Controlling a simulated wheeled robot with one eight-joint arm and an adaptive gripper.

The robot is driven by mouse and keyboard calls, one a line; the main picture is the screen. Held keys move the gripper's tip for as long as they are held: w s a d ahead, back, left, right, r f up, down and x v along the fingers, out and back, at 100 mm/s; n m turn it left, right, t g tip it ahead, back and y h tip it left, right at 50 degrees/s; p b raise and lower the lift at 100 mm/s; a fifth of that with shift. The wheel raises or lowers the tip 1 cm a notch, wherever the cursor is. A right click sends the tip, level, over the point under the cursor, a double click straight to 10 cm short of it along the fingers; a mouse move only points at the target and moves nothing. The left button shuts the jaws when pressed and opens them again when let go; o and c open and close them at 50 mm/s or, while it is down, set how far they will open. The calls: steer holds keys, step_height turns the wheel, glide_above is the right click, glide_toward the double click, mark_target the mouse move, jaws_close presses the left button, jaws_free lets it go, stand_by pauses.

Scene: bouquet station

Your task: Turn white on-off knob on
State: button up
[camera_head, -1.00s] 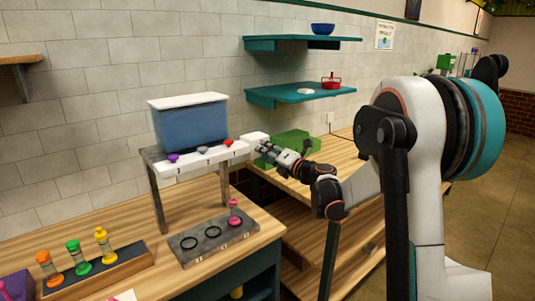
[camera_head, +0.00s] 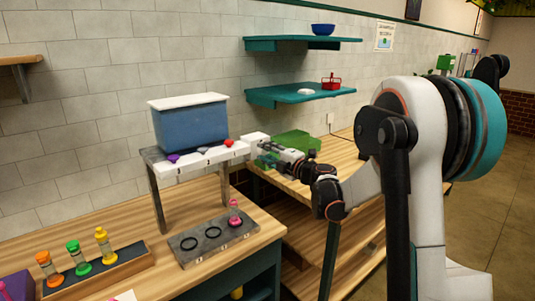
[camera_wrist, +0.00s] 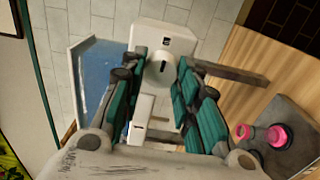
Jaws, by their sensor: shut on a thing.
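The white on-off knob (camera_wrist: 158,70) sits on a small white box (camera_wrist: 172,36) and lies between my fingertips in the wrist view. The white box (camera_head: 255,138) is at the right end of the dispenser stand in the head view. My gripper (camera_head: 266,157) is just in front of this box, and it also shows in the wrist view (camera_wrist: 162,64) with its teal fingers on either side of the knob. It is shut on the knob. The knob is too small and hidden to read its setting in the head view.
A blue tank (camera_head: 190,124) stands on the raised stand (camera_head: 157,196) with red, grey and purple knobs along its front. Below it, a grey holder (camera_head: 196,250) bears a pink-capped vial (camera_head: 234,213). A green box (camera_head: 297,142) is behind my gripper.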

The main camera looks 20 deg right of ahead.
stand_by(0.4)
steer(key=o, duration=1.1)
steer(key=shift+c, duration=0.2)
steer(key=v, duration=1.2)
steer(key=shift+r, duration=0.1)
